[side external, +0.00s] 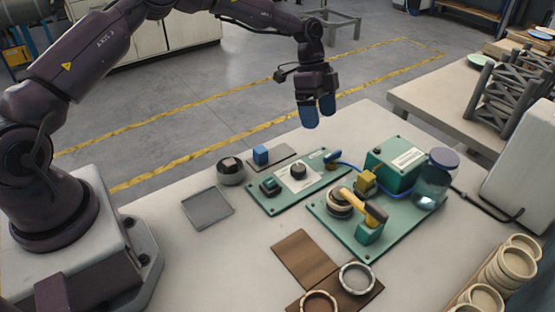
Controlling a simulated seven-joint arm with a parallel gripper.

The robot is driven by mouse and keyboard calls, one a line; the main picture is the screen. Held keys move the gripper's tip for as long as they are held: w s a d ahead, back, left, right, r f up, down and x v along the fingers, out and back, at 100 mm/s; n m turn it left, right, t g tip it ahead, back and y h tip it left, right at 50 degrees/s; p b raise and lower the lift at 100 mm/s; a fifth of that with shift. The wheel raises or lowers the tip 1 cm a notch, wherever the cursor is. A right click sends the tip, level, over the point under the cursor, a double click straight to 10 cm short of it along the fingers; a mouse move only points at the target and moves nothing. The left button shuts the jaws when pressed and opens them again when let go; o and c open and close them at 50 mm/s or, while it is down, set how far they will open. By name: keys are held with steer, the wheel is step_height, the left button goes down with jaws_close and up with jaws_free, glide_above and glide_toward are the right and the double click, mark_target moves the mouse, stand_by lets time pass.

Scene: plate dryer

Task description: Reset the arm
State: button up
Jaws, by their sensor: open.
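My gripper (317,112) hangs at the end of my arm, fingers pointing down, with blue fingertips. It is open with nothing between the fingers. It is raised above the back of the pale work table (170,270), clear of the objects on it. Below it lies a green panel (262,201) with a knob and a small blue-tipped part. A second green board (325,217) to the right carries a green box (394,165), a glass jar (430,188) with a purple lid, and a yellow-handled part (364,205).
A grey square plate (207,208), a round grey bowl (230,172) and a blue cube (260,155) sit at the left. A brown board (305,258) with rings lies in front. Several stacked rings (510,268) stand at the right. A side table (425,100) holds a grey rack (505,95).

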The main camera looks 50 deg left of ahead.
steer(key=s+r+n+t+y, duration=0.1)
steer(key=s+r+n+t, duration=0.1)
steer(key=s+r+n, duration=0.2)
steer(key=s+r+n+t+y, duration=0.2)
steer(key=s+r+n, duration=0.3)
steer(key=s+r, duration=0.5)
steer(key=s+r+n+t+y, duration=0.1)
steer(key=s+r+n, duration=0.3)
steer(key=s, duration=1.4)
step_height(320, 180, up, 3)
steer(key=shift+s+a+t, duration=0.3)
steer(key=shift+t, duration=0.4)
steer(key=shift+c, duration=0.4)
